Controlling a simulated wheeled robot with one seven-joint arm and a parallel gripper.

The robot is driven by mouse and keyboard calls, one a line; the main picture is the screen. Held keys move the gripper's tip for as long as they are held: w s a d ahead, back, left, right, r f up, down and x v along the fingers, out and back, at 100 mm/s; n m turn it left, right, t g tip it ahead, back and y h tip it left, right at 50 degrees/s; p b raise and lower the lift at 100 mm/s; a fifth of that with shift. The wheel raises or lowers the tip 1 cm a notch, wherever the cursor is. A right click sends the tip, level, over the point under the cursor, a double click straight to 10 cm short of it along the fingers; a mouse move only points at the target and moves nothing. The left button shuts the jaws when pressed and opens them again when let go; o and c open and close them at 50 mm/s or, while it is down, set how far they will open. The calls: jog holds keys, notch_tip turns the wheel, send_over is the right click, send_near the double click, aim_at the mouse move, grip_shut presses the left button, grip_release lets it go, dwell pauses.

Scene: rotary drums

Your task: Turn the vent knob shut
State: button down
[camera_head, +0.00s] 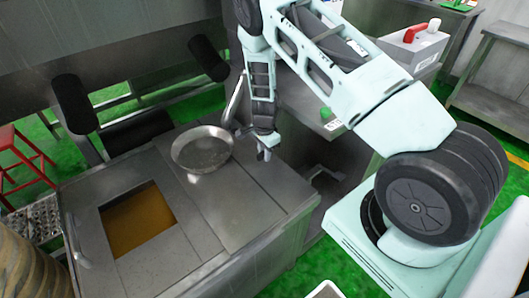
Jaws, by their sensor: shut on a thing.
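My gripper (263,154) points down at the far right edge of the steel counter (240,205). Its fingers are shut on a small part there, which looks to be the vent knob. The fingers and wrist hide nearly all of this part, so its shape and how far it is turned cannot be made out.
A square opening (138,220) with brown contents is in the counter top. A red stool (20,160) is far left.

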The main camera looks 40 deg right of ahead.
jog(key=c, duration=1.2)
grip_release()
jog(key=shift+c, duration=0.2)
jog(key=shift+r, duration=0.15)
notch_tip(320, 180, up, 17)
jog(key=shift+b, duration=0.3)
jog(key=s+a+r+n+y, duration=0.1)
jog(key=s+a+r+n, duration=0.45)
jog(key=a, duration=0.45)
jog(key=s+a+r+n+y, duration=0.1)
jog(key=s+a+r+n, duration=0.4)
jog(key=a, duration=0.5)
jog(key=s+a+r+n, duration=0.2)
jog(key=s+a+n, duration=0.1)
jog(key=s+n, duration=0.4)
jog(key=s+a+r+n+h, duration=0.1)
jog(key=s+a+r+n, duration=0.1)
jog(key=s+n, duration=0.6)
jog(key=s+a, duration=0.1)
jog(key=s, duration=0.4)
jog(key=shift+a+r, duration=0.2)
jog(key=shift+a, duration=0.15)
